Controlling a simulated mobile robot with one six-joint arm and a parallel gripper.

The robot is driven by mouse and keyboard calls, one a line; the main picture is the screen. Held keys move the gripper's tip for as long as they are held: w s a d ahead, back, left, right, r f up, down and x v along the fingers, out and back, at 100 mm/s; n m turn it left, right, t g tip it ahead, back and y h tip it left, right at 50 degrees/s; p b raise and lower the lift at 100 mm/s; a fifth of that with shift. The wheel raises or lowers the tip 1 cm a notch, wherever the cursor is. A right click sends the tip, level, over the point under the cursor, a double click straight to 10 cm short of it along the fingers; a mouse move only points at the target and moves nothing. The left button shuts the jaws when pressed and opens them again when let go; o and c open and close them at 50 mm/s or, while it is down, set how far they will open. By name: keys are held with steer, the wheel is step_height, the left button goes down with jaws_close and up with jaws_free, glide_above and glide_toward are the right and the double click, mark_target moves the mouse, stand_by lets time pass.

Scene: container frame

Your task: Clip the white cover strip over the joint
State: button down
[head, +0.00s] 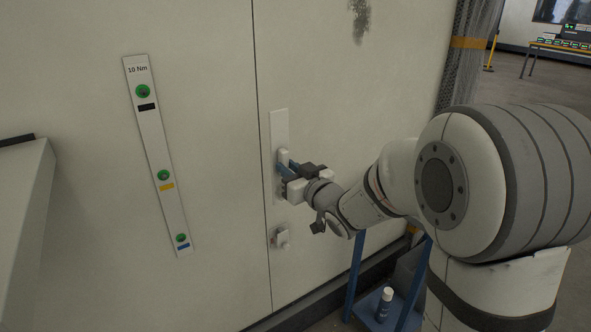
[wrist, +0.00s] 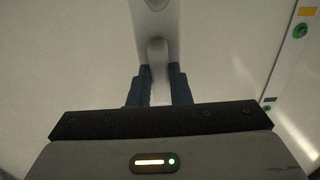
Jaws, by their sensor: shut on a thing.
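The white cover strip (head: 279,125) stands upright against the pale wall in the head view, just right of the dark vertical joint (head: 259,120). I cannot tell whether it touches the wall. My gripper (head: 287,169) is shut on the strip's raised grip; its blue fingers sit on either side. In the wrist view the grip (wrist: 157,55) lies between the fingertips of my gripper (wrist: 158,82), with the strip (wrist: 155,12) above. The strip's lower end is partly hidden behind my gripper. A small white fitting (head: 282,237) is on the wall below.
A white "10 Nm" label strip (head: 150,125) with green discs is on the wall to the left. A pale box-like ledge (head: 22,190) juts in at far left. A blue stand (head: 357,275) with a spray can (head: 385,303) is below my arm. Wire mesh (head: 470,60) edges the right.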

steer(key=shift+f, duration=0.15)
steer(key=shift+b+x, duration=1.15)
steer(key=shift+x, duration=3.25)
steer(key=shift+w+a, duration=0.3)
steer(key=shift+w, duration=0.15)
steer(key=c, duration=1.3)
jaws_free()
steer(key=shift+o, duration=0.2)
steer(key=shift+f, duration=0.1)
